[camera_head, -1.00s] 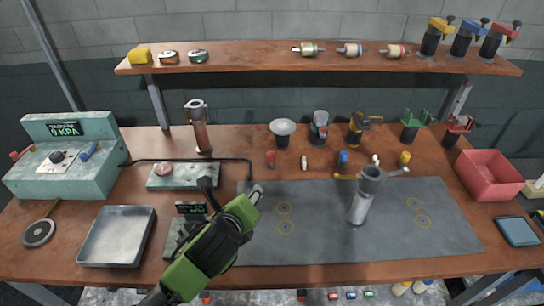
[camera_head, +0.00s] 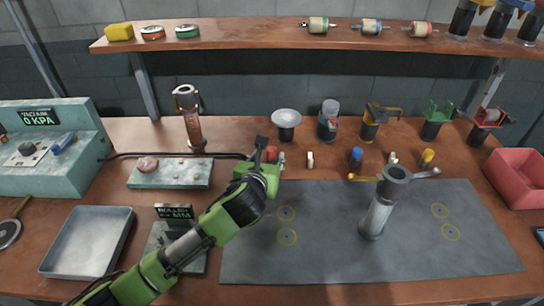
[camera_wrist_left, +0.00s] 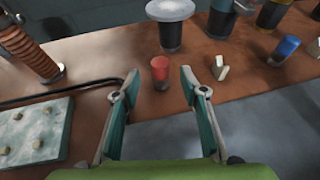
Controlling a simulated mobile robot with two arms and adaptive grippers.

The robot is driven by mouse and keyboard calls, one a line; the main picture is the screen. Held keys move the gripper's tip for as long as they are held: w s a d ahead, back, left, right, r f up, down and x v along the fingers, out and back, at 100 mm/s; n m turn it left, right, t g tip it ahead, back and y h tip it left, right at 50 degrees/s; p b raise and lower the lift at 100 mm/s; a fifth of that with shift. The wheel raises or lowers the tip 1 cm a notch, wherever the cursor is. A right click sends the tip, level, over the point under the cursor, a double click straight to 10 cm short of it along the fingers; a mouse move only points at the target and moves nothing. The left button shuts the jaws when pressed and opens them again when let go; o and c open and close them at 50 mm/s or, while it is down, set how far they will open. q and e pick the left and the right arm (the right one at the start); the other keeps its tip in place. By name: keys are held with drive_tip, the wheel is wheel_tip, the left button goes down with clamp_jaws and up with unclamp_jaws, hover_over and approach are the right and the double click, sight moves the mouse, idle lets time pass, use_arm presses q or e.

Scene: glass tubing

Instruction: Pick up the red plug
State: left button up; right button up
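The red plug (camera_head: 272,154) stands on the wooden bench near the back edge of the dark mat, partly covered by my left gripper in the head view. In the left wrist view the red plug (camera_wrist_left: 160,70) is upright, centred between and just beyond the fingertips. My left gripper (camera_wrist_left: 160,84) is open and empty, its two teal fingers spread to either side of the plug's line. In the head view my left gripper (camera_head: 268,160) is right at the plug. My right gripper is not in view.
A white plug (camera_head: 310,160) stands just right of the red one, then a blue plug (camera_head: 356,156) and a yellow plug (camera_head: 427,157). A funnel-topped holder (camera_head: 286,123) stands behind. A black hose (camera_head: 170,155) runs left. A grey cylinder (camera_head: 377,213) stands on the mat (camera_head: 320,255).

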sight(271, 153)
use_arm(q)
drive_tip(key=shift+w+d+f, duration=0.1)
drive_tip(key=shift+w+f, duration=0.05)
drive_tip(key=shift+w, duration=0.25)
drive_tip(key=shift+w+f, duration=0.15)
drive_tip(key=shift+w, duration=0.1)
drive_tip(key=shift+w+d+f, duration=0.1)
drive_tip(key=shift+w+f, duration=0.05)
drive_tip(key=shift+w, duration=0.2)
drive_tip(key=x, duration=0.3)
drive_tip(key=shift+f, duration=0.2)
drive_tip(key=shift+w+d+f, duration=0.1)
drive_tip(key=shift+w+f, duration=0.05)
drive_tip(key=shift+w, duration=0.3)
clamp_jaws()
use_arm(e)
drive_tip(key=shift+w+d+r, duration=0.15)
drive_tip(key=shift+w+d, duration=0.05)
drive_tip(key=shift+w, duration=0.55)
